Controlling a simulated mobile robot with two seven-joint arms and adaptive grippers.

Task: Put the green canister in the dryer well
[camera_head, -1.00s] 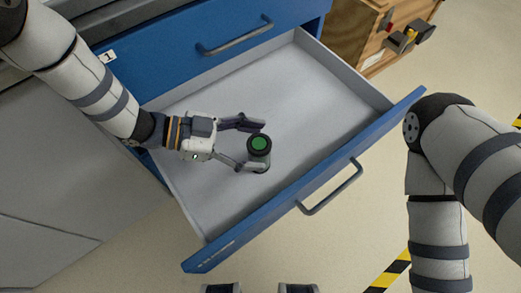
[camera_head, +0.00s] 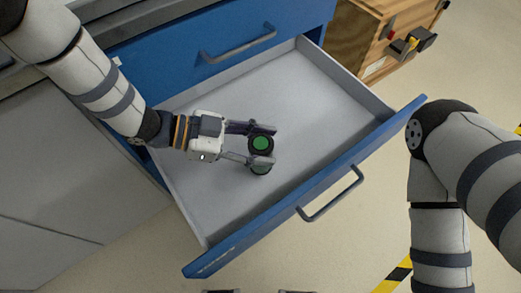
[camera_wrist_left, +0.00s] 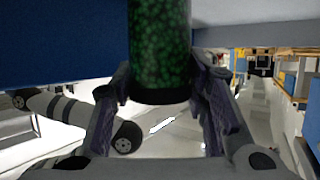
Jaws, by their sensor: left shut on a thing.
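The green canister (camera_head: 261,143) has a green disc on top with a black rim. It is over the open drawer, near the drawer's front left part. My left gripper (camera_head: 262,147) is shut on it, with one finger on each side. In the left wrist view, the canister (camera_wrist_left: 162,45) shows a speckled green body and a black end between my fingers. I cannot tell whether its lower end touches the drawer floor. No dryer well can be made out.
The open drawer (camera_head: 300,88) has a grey, otherwise empty inside and a blue front with a handle (camera_head: 331,194). Another closed blue drawer (camera_head: 170,50) is above it. A wooden cabinet (camera_head: 367,38) stands at the upper right. Yellow-black tape (camera_head: 393,275) marks the floor.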

